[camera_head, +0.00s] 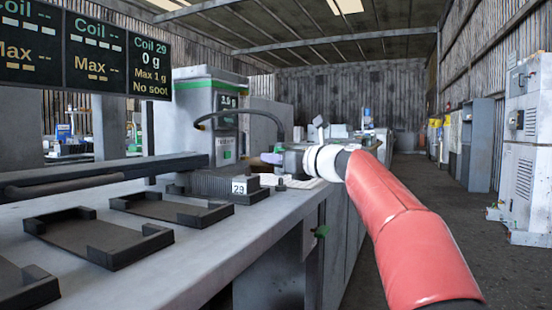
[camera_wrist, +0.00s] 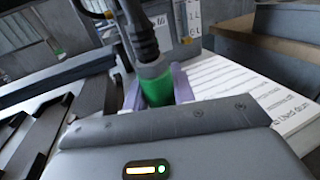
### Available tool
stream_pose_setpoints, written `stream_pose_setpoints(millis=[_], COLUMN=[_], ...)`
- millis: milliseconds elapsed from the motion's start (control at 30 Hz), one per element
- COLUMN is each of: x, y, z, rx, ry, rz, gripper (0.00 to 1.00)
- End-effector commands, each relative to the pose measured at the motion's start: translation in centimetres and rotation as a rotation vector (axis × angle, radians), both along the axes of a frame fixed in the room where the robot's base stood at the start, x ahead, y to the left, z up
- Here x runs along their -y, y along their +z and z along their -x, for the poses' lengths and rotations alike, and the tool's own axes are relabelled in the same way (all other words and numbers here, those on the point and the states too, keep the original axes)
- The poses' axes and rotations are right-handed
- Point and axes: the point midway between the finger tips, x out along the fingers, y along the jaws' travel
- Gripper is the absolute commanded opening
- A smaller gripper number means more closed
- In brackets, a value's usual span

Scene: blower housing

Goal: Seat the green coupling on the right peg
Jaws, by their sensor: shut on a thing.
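The green coupling (camera_wrist: 157,88) sits between the two purple fingers of my gripper (camera_wrist: 158,80) in the wrist view, with a black hose (camera_wrist: 136,35) running up from its dark upper end. My gripper is shut on it. In the head view my gripper (camera_head: 272,158) is above the bench, right of the grey cabinet with a green stripe; the coupling is too small to make out there. The black hose (camera_head: 240,113) arcs from that cabinet towards my gripper. A small dark upright piece (camera_head: 281,185) stands on the bench below; I cannot tell whether it is a peg.
The grey bench (camera_head: 200,262) carries black trays (camera_head: 98,238) and a dark ribbed block with a "29" label (camera_head: 239,187). The striped cabinet (camera_head: 194,120) stands behind. A white printed sheet (camera_wrist: 240,88) lies beside my gripper. The right aisle is clear.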

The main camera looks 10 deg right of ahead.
Motion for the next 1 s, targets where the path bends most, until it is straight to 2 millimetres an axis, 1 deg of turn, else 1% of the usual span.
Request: stream_pose_setpoints(millis=[933, 967, 1000], x=[0.0, 0.0, 0.0], y=[-2.4, -2.3, -2.3], z=[0.0, 0.0, 0.0], rx=[0.001, 0.001, 0.001], ry=[-0.001, -0.001, -0.001], rz=[0.0, 0.0, 0.0], gripper=[0.0, 0.28, 0.33])
